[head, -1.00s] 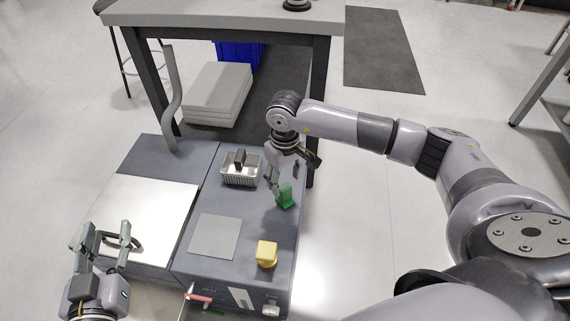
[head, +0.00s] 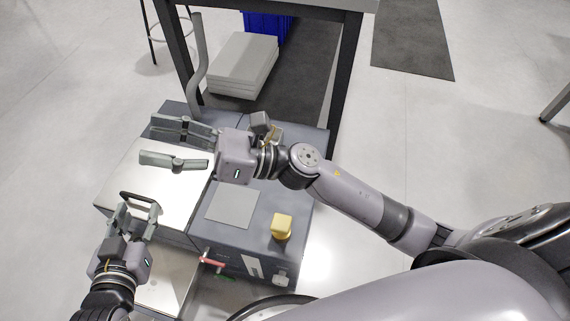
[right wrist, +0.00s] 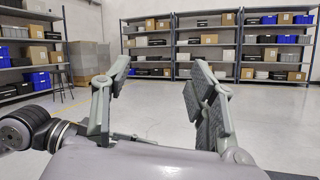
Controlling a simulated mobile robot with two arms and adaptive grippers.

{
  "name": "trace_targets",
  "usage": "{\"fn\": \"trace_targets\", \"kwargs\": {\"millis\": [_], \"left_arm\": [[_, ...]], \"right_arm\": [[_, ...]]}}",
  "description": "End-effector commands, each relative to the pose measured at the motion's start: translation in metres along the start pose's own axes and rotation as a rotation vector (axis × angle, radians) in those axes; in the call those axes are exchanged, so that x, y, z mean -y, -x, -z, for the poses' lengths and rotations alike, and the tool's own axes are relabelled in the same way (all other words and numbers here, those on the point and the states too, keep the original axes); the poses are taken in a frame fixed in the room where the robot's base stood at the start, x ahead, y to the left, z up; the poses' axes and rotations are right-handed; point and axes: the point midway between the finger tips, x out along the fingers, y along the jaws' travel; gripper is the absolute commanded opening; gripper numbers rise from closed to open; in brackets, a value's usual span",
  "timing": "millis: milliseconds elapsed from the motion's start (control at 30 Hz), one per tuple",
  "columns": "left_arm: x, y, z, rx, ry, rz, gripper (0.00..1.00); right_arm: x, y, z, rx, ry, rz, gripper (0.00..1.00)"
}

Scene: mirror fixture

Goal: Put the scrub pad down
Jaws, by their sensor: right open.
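The green pad is not visible in either view now; my right arm covers the part of the grey bench where it stood earlier. My right gripper (head: 176,144) points left over the metal plate (head: 128,178). Its fingers are wide apart, and the right wrist view also shows them open (right wrist: 160,100) with nothing between them. My left gripper (head: 136,218) is at the lower left, fingers apart, by the black handle (head: 140,199) on the plate. I cannot tell whether it touches the handle.
A grey square mat (head: 232,208) and a yellow block (head: 282,226) lie on the bench. A red handle (head: 212,262) sticks out at its front. The metal basket is hidden behind my right arm. A grey post (head: 197,60) and a table leg stand behind.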

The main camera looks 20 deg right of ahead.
Motion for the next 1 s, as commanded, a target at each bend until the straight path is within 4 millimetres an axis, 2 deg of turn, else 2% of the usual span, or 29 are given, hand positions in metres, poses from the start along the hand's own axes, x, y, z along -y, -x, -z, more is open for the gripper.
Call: {"fn": "trace_targets", "kwargs": {"millis": [33, 100, 167, 200, 267, 300, 400, 500, 600, 1000], "left_arm": [[0.000, 0.000, 0.000, 0.000, 0.000, 0.000, 0.40], [0.000, 0.000, 0.000, 0.000, 0.000, 0.000, 0.40], [0.000, 0.000, 0.000, -0.001, 0.000, 0.000, 0.40], [0.000, 0.000, 0.000, -0.001, 0.000, 0.000, 0.40], [0.000, 0.000, 0.000, -0.001, 0.000, 0.000, 0.40], [0.000, 0.000, 0.000, -0.001, 0.000, 0.000, 0.40], [0.000, 0.000, 0.000, -0.001, 0.000, 0.000, 0.40], [0.000, 0.000, 0.000, -0.001, 0.001, 0.000, 0.40], [0.000, 0.000, 0.000, -0.001, 0.001, 0.000, 0.40], [0.000, 0.000, 0.000, -0.001, 0.000, 0.000, 0.40]], "right_arm": [[0.015, 0.011, -0.023, 0.156, -0.285, 0.126, 0.53], [0.045, 0.040, -0.043, 0.376, -0.690, 0.281, 0.53], [0.070, 0.074, -0.044, 0.572, -1.033, 0.395, 0.53], [0.084, 0.099, -0.037, 0.704, -1.250, 0.461, 0.53], [0.097, 0.136, -0.020, 0.897, -1.545, 0.545, 0.53], [0.100, 0.157, -0.005, 1.019, -1.719, 0.590, 0.53], [0.096, 0.199, 0.031, 1.283, -2.055, 0.671, 0.53], [0.086, 0.222, 0.056, 1.462, -2.252, 0.716, 0.53], [0.079, 0.231, 0.068, 1.550, -2.342, 0.735, 0.53], [0.078, 0.232, 0.071, 1.563, -2.357, 0.740, 0.53]]}}
